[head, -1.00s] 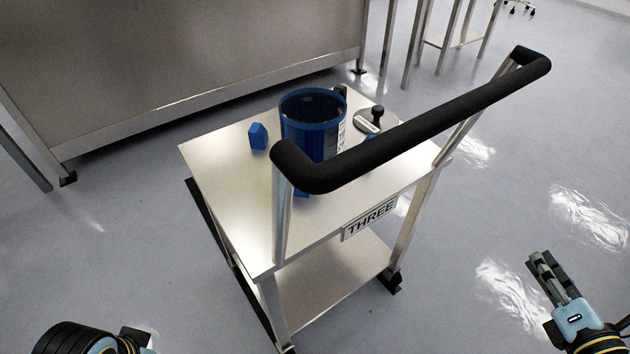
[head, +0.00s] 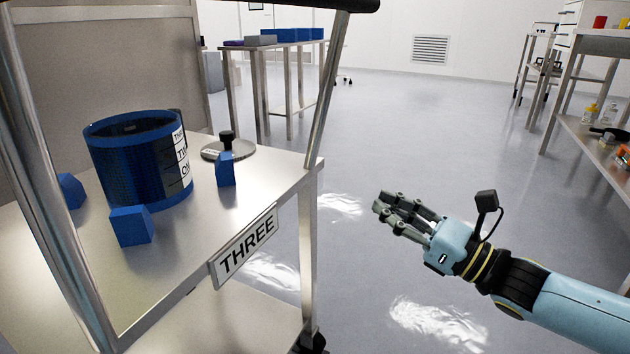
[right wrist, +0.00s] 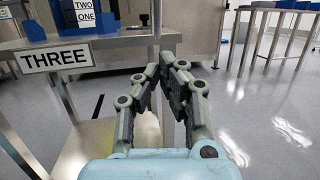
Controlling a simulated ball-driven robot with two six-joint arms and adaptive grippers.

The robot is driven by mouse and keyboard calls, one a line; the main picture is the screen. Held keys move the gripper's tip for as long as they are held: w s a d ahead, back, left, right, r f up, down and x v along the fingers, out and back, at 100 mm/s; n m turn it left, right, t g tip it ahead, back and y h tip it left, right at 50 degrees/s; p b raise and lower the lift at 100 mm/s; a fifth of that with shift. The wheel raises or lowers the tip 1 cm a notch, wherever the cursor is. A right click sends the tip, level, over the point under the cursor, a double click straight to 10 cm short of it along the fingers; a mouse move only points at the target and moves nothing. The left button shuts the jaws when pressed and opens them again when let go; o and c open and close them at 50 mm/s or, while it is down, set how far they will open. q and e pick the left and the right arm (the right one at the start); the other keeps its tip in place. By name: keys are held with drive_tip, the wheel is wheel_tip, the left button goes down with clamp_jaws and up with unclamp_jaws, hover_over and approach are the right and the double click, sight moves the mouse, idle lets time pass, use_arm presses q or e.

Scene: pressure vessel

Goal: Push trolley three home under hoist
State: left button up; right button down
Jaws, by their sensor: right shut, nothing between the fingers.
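Trolley three (head: 268,190) is a steel trolley with a THREE plate (head: 246,246) on its near edge. It stands at the left of the head view, its black-gripped push handle (head: 290,3) cut by the top edge. A blue vessel (head: 135,165) with a number label stands on its top. My right gripper (head: 380,204) is shut and empty, right of the trolley and apart from it. In the right wrist view the shut fingers (right wrist: 170,65) point towards the trolley, with the THREE plate (right wrist: 56,59) at left. The left gripper and the hoist are not in view.
Blue blocks (head: 132,227) and a round lid with a black knob (head: 228,150) lie on the trolley top. A table with blue bins (head: 285,36) stands behind. Shelving (head: 585,140) stands at far right. The middle floor is clear.

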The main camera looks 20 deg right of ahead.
sight(315, 167)
drive_tip(key=b+x, duration=0.3)
drive_tip(key=x, duration=0.8)
drive_tip(key=shift+d+f+b, duration=0.1)
drive_tip(key=shift+b, duration=0.25)
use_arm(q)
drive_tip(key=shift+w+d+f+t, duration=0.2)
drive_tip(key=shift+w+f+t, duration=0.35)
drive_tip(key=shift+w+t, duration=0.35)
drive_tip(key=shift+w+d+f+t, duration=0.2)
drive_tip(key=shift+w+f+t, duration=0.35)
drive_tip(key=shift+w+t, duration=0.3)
use_arm(e)
drive_tip(key=shift+w+a, duration=0.3)
drive_tip(key=shift+w, duration=0.25)
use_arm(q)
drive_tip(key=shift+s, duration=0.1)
